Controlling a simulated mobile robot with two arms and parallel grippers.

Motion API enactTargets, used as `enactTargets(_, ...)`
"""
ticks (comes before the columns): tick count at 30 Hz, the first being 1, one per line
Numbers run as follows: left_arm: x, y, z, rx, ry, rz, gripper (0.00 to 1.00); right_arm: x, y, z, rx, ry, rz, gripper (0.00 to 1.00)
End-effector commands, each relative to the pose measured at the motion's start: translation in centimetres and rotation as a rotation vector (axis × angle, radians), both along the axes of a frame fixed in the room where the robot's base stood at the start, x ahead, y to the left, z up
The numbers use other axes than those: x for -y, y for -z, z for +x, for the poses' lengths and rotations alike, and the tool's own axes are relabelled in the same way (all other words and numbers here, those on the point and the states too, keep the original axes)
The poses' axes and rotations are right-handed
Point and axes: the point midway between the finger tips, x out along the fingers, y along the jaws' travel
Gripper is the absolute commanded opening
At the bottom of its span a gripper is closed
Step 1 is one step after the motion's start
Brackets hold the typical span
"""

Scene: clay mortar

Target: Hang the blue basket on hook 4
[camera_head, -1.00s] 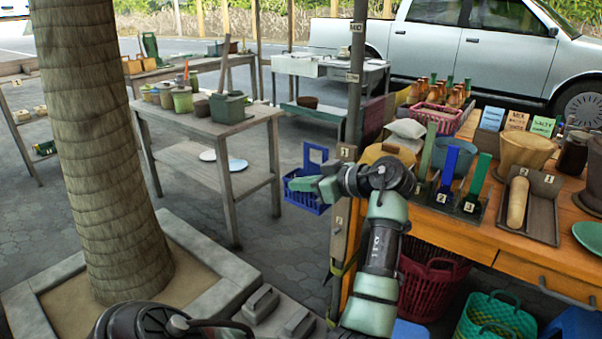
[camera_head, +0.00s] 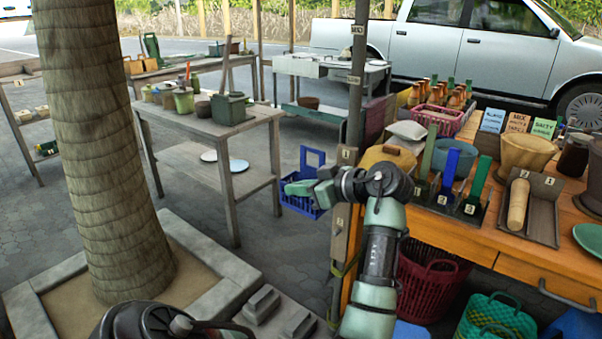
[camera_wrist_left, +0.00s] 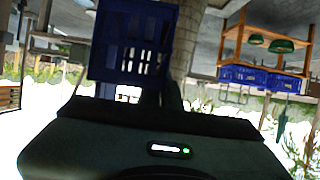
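The blue basket (camera_head: 297,204) is in the middle of the head view, with its handle (camera_head: 313,154) upward. My left gripper (camera_head: 299,187) is in front of it and appears shut on it, though the exact contact is hard to see. The basket looks held off the ground, left of the wooden stall post. In the left wrist view the blue basket (camera_wrist_left: 130,42) is close beyond the dark gripper body. A small numbered tag (camera_head: 347,154) is on the post; I cannot make out hook 4. My right gripper is not in view.
The orange stall table (camera_head: 475,240) carries paddles, pots and cards at the right. A red basket (camera_head: 428,282) and a green basket (camera_head: 497,318) stand under it. A grey pot table (camera_head: 190,125) and a tree trunk (camera_head: 105,150) are at the left. Open paving lies between.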

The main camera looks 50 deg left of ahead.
Motion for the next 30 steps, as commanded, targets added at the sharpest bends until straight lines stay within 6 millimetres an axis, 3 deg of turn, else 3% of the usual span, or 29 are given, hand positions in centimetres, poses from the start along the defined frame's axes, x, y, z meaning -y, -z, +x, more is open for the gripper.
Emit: enactTargets(30,1.6,0.0,-6.0,0.001,0.001,0.001,0.00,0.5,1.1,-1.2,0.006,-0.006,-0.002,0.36)
